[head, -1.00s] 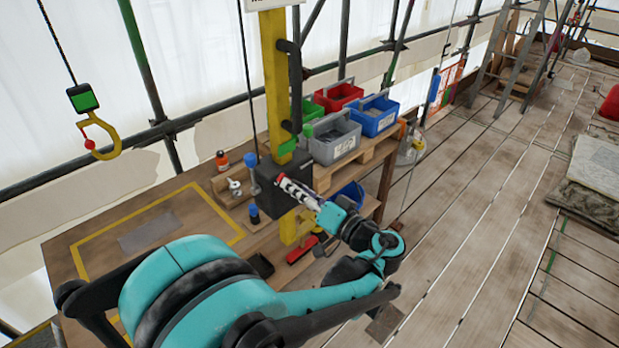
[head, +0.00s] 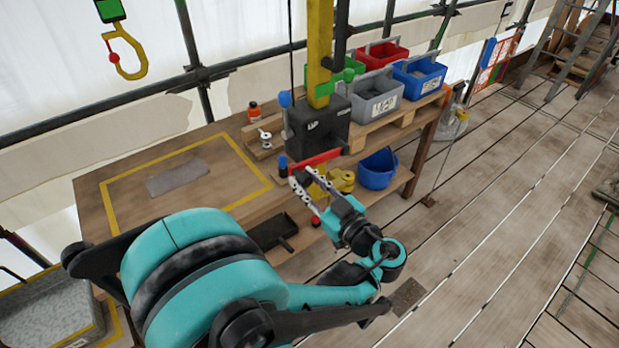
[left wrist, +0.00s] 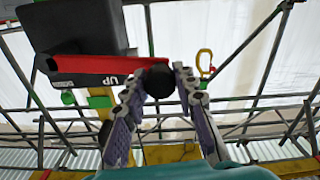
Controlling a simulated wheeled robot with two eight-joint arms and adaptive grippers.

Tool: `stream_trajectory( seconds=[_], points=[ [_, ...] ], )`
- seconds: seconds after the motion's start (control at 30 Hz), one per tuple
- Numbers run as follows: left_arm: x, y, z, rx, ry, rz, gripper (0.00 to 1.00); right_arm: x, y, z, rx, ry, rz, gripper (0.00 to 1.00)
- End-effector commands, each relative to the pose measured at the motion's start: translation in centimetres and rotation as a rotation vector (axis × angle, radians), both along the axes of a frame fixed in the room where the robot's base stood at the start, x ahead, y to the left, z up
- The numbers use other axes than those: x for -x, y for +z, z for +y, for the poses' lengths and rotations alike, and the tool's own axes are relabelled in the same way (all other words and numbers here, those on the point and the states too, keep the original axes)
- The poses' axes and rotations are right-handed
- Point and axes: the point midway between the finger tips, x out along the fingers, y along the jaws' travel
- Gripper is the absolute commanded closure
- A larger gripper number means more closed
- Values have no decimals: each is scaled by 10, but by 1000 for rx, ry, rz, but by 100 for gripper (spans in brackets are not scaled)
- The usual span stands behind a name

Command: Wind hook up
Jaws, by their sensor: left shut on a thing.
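The yellow hook (head: 130,60) hangs under its green and black block (head: 110,9) at the upper left of the head view. It also shows small in the left wrist view (left wrist: 204,63). The black winch box (head: 318,127) is on the yellow post, with a red crank arm (head: 316,158) at its front. The wrist view shows "UP" on the box beside the crank arm (left wrist: 98,64). My left gripper (head: 303,180) is at the crank's end, shut on its dark round knob (left wrist: 159,82). My right gripper is not in view.
The yellow post (head: 319,45) rises from the box. Grey (head: 372,98), blue (head: 418,74) and red (head: 383,54) bins stand to its right. A blue bucket (head: 377,170) is below. The yellow-outlined bench area left holds only a grey plate (head: 177,177).

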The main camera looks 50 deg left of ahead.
Motion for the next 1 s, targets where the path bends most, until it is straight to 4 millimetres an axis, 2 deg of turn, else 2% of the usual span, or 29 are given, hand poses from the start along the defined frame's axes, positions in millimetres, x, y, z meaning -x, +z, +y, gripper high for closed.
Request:
stream_trajectory(
  seconds=[0.03,0.27,0.8,0.83,0.9,1.0],
  points=[
    [0,-7,0,3,0,-22,100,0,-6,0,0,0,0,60],
    [1,-17,0,8,-1,-96,100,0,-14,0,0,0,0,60],
    [0,-18,0,8,-2,-120,100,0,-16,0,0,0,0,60],
    [0,-18,0,8,-2,-119,64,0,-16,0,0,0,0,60],
    [0,-18,0,8,-2,-119,51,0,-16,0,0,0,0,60],
    [0,-18,0,8,-1,-119,51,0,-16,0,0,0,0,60]
  ],
)
